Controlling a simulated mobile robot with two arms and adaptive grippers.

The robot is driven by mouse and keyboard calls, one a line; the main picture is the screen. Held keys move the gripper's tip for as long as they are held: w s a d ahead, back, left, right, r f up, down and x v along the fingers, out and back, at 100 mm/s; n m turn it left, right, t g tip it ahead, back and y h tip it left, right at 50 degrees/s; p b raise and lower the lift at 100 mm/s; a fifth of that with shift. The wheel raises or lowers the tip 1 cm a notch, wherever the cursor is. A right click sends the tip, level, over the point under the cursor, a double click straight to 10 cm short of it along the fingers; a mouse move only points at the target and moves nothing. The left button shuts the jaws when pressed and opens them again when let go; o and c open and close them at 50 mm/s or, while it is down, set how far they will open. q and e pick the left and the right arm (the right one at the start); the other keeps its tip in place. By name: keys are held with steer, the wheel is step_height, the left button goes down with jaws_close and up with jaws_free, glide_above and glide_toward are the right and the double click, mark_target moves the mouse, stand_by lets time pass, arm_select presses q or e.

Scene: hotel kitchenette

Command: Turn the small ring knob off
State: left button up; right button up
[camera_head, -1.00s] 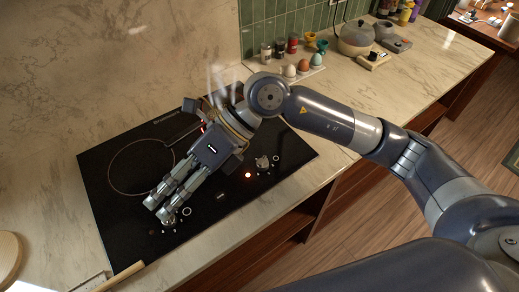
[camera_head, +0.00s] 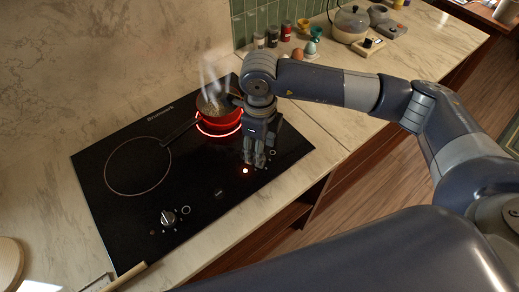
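The black cooktop (camera_head: 200,185) has a large unlit ring (camera_head: 138,165) and a smaller ring (camera_head: 218,132) glowing red under a steaming pan (camera_head: 213,103). A red indicator light (camera_head: 245,170) glows near the front right. The knob beside it is hidden by my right gripper (camera_head: 254,163), which points down there with its fingers close together. I cannot tell whether they touch or grip the knob. The other knob (camera_head: 168,217) is in plain view at the front left, with a dark indicator beside it. My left gripper is not in view.
The pan's handle (camera_head: 180,132) points left over the cooktop. Jars (camera_head: 272,36), egg cups (camera_head: 310,46) and a kettle (camera_head: 350,24) stand along the back right. The counter (camera_head: 330,110) right of the cooktop is clear. A stone wall is behind.

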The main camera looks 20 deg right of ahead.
steer(key=shift+f+p, duration=0.3)
steer(key=shift+f, duration=1.35)
steer(key=c, duration=1.1)
steer(key=n+b, duration=0.3)
steer(key=b, duration=0.2)
steer(key=n+b, duration=0.3)
steer(key=b, duration=0.3)
steer(key=n+b, duration=0.4)
steer(key=b, duration=0.1)
steer(key=shift+f, duration=0.25)
steer(key=shift+r+n+b, duration=0.2)
steer(key=shift+n+b, duration=0.8)
steer(key=shift+b, duration=0.25)
steer(key=o, duration=1.1)
